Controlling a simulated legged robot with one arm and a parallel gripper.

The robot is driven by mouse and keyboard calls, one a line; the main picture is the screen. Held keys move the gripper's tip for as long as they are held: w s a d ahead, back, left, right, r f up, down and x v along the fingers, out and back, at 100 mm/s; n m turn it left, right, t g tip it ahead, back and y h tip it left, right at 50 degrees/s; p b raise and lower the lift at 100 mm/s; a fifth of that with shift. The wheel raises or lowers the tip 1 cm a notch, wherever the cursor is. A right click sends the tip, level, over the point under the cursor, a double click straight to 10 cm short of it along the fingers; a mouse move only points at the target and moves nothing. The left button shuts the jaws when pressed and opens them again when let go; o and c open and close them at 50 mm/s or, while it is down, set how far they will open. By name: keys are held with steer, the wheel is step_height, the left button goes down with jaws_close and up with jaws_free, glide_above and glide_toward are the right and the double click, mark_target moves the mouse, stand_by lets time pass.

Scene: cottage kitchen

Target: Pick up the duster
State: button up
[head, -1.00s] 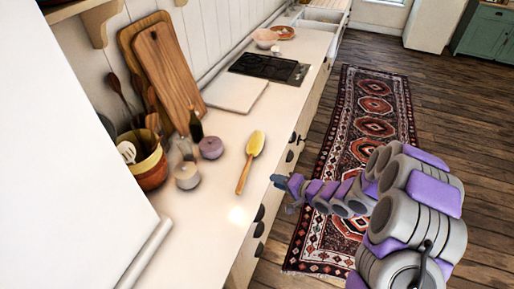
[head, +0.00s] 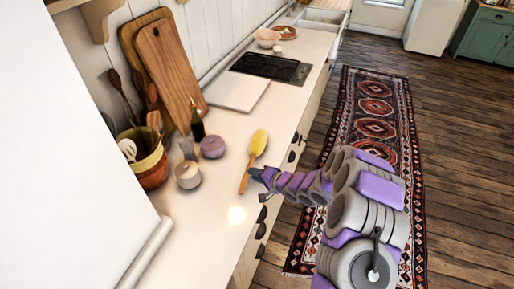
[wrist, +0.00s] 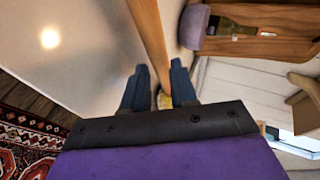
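The duster has a yellow head (head: 259,142) and a wooden handle (head: 245,181). It lies on the white counter close to its front edge. My gripper (head: 256,176) is at the counter edge, just right of the handle. In the wrist view, my gripper's two dark fingers (wrist: 158,86) are apart, with the wooden handle (wrist: 150,40) running between them. A gap shows beside the handle, and I cannot tell whether either finger touches it. A bit of yellow shows low between the fingers; the rest of the head is hidden there.
Left of the duster stand a lavender jar (head: 213,147), a pale jar (head: 188,175), a dark bottle (head: 197,126) and a utensil pot (head: 146,162). Wooden boards (head: 168,72) lean on the wall. A white slab (head: 238,92) lies behind. The counter in front is clear.

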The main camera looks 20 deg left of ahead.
mark_target(250, 179)
steer(key=x, duration=0.3)
steer(key=shift+s+a+f, duration=0.1)
steer(key=shift+a, duration=0.05)
steer(key=shift+d, duration=0.4)
steer(key=shift+a, duration=0.1)
steer(key=c, duration=0.3)
steer(key=shift+a, duration=0.25)
jaws_close()
